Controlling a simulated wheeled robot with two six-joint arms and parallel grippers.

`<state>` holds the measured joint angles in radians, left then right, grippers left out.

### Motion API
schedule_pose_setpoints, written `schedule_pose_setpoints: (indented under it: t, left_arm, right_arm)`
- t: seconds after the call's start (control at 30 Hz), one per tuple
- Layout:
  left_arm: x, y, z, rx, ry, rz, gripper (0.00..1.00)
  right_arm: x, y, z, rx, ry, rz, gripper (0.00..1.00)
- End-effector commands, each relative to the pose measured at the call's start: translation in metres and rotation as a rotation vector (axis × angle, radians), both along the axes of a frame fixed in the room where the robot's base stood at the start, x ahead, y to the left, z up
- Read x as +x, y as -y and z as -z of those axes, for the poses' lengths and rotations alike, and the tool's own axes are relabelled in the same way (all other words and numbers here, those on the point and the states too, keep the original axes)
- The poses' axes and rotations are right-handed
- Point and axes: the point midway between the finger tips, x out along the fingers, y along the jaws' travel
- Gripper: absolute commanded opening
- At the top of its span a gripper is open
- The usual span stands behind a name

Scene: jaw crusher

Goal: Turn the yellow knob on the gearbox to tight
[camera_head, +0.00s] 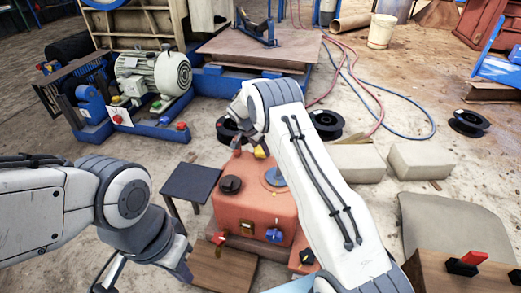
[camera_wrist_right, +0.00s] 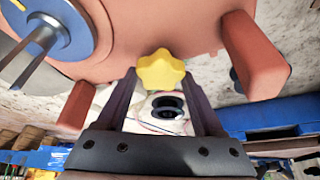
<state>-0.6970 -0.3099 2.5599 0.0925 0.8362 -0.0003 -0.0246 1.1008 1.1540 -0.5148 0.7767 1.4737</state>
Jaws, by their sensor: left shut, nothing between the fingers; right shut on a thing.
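The gearbox (camera_head: 252,207) is an orange-red block in the lower middle of the head view. A star-shaped yellow knob (camera_wrist_right: 161,72) sits on its body in the right wrist view. It also shows small at the gearbox's far side in the head view (camera_head: 261,152). My right gripper (camera_wrist_right: 161,76) is shut on the yellow knob, a finger on each side; my right arm reaches over the gearbox from the lower right. My left gripper (camera_head: 108,272) is shut and empty, low at the left, partly cut off by the picture edge.
A dark stool (camera_head: 190,182) stands left of the gearbox. A blue knob (camera_head: 274,236) is on its near face, and a blue disc (camera_wrist_right: 45,40) protrudes beside the yellow knob. Concrete blocks (camera_head: 420,160) and black reels (camera_head: 326,122) lie behind and right. A motor (camera_head: 150,75) stands back left.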

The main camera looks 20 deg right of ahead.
Motion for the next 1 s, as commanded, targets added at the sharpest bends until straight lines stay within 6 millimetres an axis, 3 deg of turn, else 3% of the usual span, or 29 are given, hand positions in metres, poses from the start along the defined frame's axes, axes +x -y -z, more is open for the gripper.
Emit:
schedule_pose_setpoints:
  t: [0.5, 0.53, 0.6, 1.0]
  left_arm:
    - [0.0000, 0.0000, 0.0011, 0.000, 0.000, 0.000, 0.00]
    - [0.0000, 0.0000, 0.0011, 0.000, 0.000, 0.000, 0.00]
    - [0.0000, 0.0000, 0.0011, 0.000, 0.000, 0.000, 0.00]
    - [0.0000, 0.0000, -0.0035, 0.000, 0.000, 0.000, 0.00]
  right_arm:
    - [-0.0025, -0.0006, 0.0022, 0.001, -0.009, 0.025, 0.13]
    - [-0.0026, -0.0005, 0.0022, 0.001, -0.009, 0.024, 0.77]
    - [-0.0024, -0.0005, 0.0020, 0.001, -0.008, 0.023, 0.99]
    - [-0.0017, -0.0026, -0.0073, 0.001, -0.002, 0.020, 0.99]
